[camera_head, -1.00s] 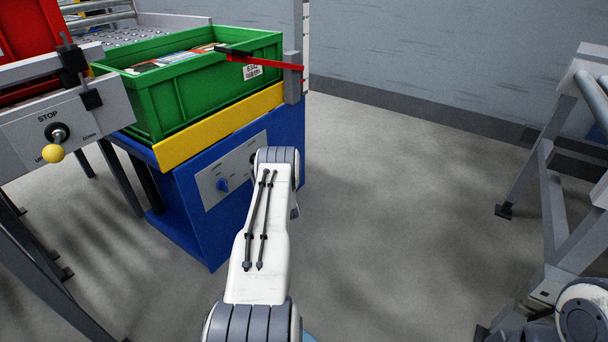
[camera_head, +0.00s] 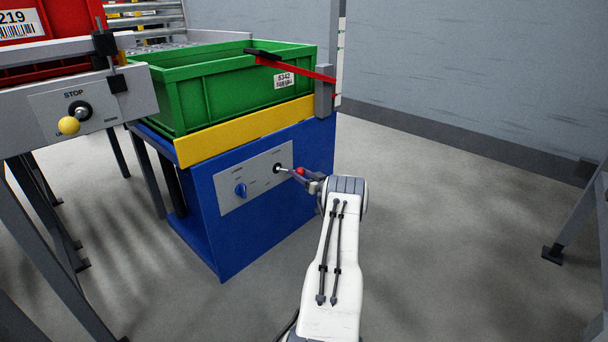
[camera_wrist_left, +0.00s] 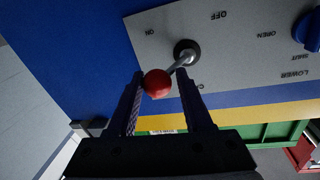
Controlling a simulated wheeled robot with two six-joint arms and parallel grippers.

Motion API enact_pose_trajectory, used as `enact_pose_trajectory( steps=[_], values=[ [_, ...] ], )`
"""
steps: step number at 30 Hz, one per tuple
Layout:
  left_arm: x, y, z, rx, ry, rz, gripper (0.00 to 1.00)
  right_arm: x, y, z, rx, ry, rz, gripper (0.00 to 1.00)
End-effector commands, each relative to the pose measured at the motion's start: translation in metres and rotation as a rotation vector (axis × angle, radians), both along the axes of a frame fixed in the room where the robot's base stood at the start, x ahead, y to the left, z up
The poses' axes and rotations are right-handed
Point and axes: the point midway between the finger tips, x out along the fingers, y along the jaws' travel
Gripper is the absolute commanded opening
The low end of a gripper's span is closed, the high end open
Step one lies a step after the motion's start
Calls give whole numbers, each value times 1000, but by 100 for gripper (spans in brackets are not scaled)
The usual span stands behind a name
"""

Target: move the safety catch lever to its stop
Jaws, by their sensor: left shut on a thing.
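A short metal lever with a red ball knob (camera_head: 300,171) sticks out of a grey panel (camera_head: 229,197) on the blue stand. In the left wrist view its shaft (camera_wrist_left: 180,64) leaves a dark round collar, and ON and OFF are printed nearby. My left gripper (camera_head: 308,178) is shut on the red knob (camera_wrist_left: 157,84), with a finger on each side of it in the left wrist view. No label reading safety catch is legible. My right gripper is not in view.
A blue rotary knob (camera_head: 240,190) shares the panel. Above are a green crate (camera_head: 215,110) and a red bar with a black grip (camera_head: 297,70). A yellow-knobbed lever (camera_head: 69,125) sits on a STOP panel at left. Open floor lies to the right.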

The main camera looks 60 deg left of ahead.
Motion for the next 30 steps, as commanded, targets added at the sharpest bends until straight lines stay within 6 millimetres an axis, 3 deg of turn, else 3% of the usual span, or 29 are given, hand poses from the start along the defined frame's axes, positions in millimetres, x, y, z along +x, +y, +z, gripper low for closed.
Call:
enact_pose_trajectory(
  steps=[9,10,11,12,23,30],
  values=[
    [0,4,4,2,-8,-7,0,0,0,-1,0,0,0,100],
    [0,4,4,2,-8,-7,55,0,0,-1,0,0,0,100],
    [1,4,4,3,-7,-7,67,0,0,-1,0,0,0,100],
    [1,4,4,3,-8,-8,71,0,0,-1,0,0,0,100],
    [8,-7,4,-1,-5,-13,71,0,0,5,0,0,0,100],
    [14,-47,8,-4,-3,-12,71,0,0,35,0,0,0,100]
  ],
)
